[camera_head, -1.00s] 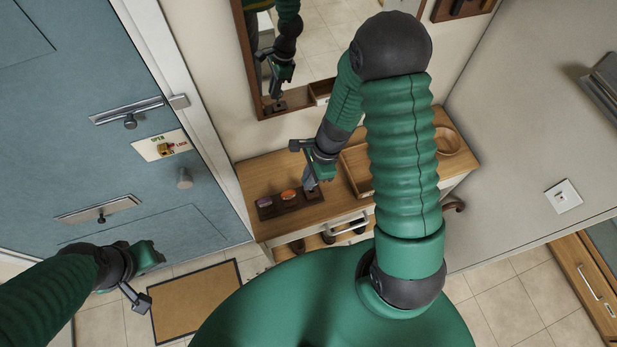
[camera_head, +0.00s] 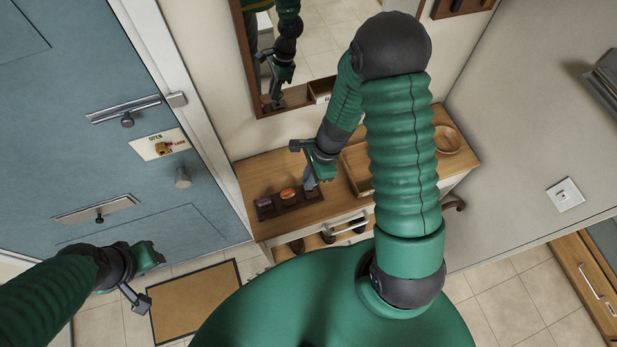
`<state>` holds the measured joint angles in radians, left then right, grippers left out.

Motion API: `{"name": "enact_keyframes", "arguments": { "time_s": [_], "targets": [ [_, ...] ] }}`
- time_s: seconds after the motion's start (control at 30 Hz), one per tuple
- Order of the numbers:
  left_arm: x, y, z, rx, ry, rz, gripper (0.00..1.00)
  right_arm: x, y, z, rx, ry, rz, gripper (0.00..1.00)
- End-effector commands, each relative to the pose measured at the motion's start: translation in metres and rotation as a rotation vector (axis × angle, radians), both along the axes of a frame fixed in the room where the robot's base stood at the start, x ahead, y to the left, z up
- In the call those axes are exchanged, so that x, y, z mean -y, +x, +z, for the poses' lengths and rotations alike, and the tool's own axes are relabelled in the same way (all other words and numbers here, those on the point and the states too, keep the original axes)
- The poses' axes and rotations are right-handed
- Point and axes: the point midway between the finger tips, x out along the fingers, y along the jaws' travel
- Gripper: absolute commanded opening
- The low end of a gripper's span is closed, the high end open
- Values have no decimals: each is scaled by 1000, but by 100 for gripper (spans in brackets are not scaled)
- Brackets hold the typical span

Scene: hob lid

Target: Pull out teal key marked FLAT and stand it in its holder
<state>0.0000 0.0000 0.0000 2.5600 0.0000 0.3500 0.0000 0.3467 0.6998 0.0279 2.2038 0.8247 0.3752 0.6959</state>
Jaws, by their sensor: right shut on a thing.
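My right gripper (camera_head: 311,182) is low over the wooden console top, at the right end of a dark holder block (camera_head: 290,204). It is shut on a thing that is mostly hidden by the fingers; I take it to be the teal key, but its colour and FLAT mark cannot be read. A purple piece (camera_head: 265,203) and an orange piece (camera_head: 288,194) stand in the holder left of the gripper. My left gripper (camera_head: 150,256) is at the lower left, in front of the blue door, away from the console; its fingers do not show clearly.
The console (camera_head: 250,178) also bears a wooden tray (camera_head: 352,170) and a round bowl (camera_head: 446,140). A mirror (camera_head: 250,60) hangs behind. A brown mat (camera_head: 197,302) lies on the tiled floor.

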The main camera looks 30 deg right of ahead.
Motion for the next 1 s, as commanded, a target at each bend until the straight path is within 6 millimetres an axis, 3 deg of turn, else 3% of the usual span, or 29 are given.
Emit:
{"name": "enact_keyframes", "arguments": {
  "time_s": [0.97,1.0],
  "targets": [
    [0,0,-22,0,0,0,36,0,0,-26,0,0,0,0],
    [0,0,-21,0,0,0,36,0,0,-25,0,0,0,16]
  ]
}}
